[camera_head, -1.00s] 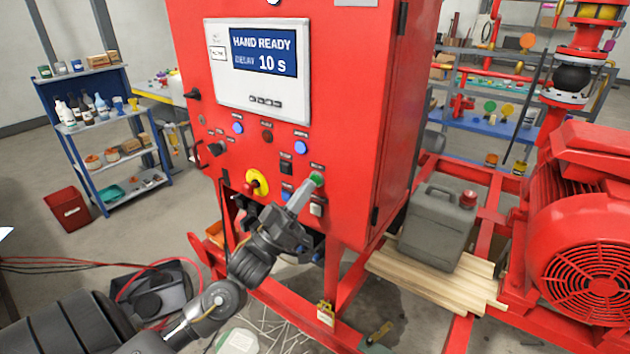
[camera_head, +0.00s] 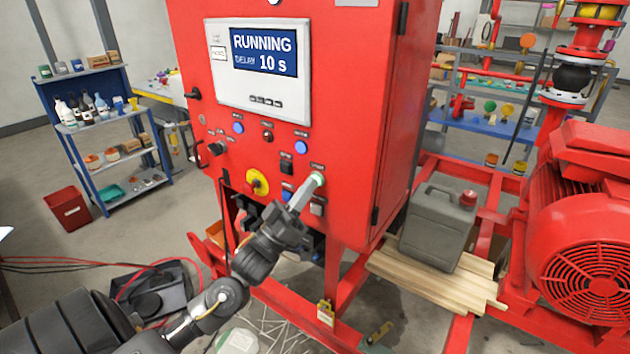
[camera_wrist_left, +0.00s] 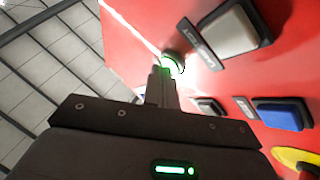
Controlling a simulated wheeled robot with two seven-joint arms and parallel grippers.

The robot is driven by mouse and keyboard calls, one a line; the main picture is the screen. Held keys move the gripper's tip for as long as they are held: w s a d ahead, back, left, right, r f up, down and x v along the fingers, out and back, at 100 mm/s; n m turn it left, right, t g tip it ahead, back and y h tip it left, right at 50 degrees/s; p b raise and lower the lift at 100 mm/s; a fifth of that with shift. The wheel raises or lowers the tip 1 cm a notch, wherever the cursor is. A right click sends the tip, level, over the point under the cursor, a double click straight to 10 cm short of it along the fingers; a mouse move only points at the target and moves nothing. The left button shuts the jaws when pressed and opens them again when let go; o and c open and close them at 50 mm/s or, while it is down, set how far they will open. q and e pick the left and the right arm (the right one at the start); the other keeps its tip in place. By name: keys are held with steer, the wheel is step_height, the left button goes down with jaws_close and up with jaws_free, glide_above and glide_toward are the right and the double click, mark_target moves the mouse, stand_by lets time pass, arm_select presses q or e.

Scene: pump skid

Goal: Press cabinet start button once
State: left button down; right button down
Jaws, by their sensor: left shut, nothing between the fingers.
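The red cabinet (camera_head: 350,120) stands in the middle of the head view. Its display (camera_head: 263,53) reads "RUNNING" and "DELAY 10 s". The start button (camera_head: 318,179) on its front panel glows pale green. My left gripper (camera_head: 312,185) is shut and empty, with its fingertips at the button. In the left wrist view the fingertips (camera_wrist_left: 160,72) overlap the edge of the glowing green button (camera_wrist_left: 173,64). I cannot tell whether they touch it. My right gripper is not in view.
A yellow and red emergency stop (camera_head: 257,182) and a blue button (camera_head: 287,191) sit left of the fingertips, with a white button (camera_head: 316,208) just below. A grey jerrycan (camera_head: 438,228) stands on planks at the right, beside a red motor (camera_head: 585,235).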

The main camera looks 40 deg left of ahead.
arm_select(q)
steer(key=shift+s, duration=0.85)
steer(key=shift+s+d+p, duration=0.1)
steer(key=shift+s+p, duration=0.5)
steer(key=shift+s, duration=1.9)
